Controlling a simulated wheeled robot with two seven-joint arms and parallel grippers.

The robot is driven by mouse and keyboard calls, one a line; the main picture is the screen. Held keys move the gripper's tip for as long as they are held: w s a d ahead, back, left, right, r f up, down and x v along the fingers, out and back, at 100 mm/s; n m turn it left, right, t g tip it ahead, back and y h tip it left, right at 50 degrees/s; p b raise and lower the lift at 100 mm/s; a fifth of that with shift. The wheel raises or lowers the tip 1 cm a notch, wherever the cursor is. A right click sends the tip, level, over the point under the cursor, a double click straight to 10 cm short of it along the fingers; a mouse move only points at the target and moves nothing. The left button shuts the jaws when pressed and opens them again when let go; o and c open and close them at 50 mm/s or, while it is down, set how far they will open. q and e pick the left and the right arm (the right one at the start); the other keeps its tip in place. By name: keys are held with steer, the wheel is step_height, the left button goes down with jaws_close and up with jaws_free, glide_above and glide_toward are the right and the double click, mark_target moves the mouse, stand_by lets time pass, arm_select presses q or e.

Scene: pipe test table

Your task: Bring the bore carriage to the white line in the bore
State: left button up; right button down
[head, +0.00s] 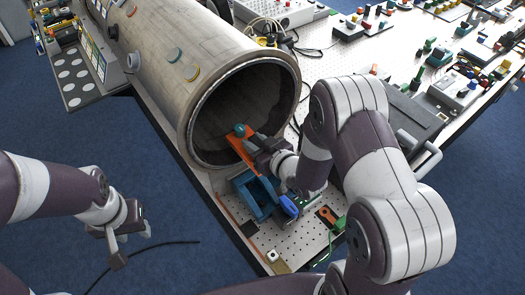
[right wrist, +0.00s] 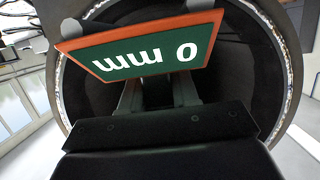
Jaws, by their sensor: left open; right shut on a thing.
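The large grey-brown pipe (head: 185,75) lies on the table with its open bore facing me. At its mouth is an orange-edged plate (head: 240,150) with a teal ball (head: 240,130), apparently part of the bore carriage. My right gripper (head: 262,150) is shut at this plate, by the lower right of the mouth; the exact grip is hidden. In the right wrist view the plate (right wrist: 140,55) shows a green face with upside-down "0 mm", in front of the dark bore (right wrist: 235,85). The white line cannot be made out. My left gripper (head: 122,232) is open and empty over the floor.
A blue open-topped holder (head: 252,197) stands below the pipe mouth on the perforated table top (head: 285,240). Several small fixtures and a dark box (head: 412,120) crowd the right side. A black cable (head: 150,247) lies on the blue floor at left.

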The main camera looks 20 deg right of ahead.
steer(key=w, duration=0.1)
steer(key=w+a, duration=0.1)
steer(key=w+b, duration=0.1)
steer(key=shift+w+a+f, duration=0.1)
steer(key=shift+w+a, duration=0.2)
steer(key=shift+w, duration=0.1)
steer(key=w+a+b, duration=0.1)
steer(key=w, duration=0.1)
steer(key=w+a+b, duration=0.1)
steer(key=w, duration=0.2)
steer(key=w+a+b, duration=0.1)
steer(key=w, duration=0.1)
steer(key=shift+w, duration=0.15)
steer(key=shift+f+b, duration=0.65)
steer(key=shift+f, duration=0.1)
steer(key=shift+f+b, duration=0.35)
steer(key=c, duration=0.8)
jaws_free()
steer(key=shift+o, duration=0.2)
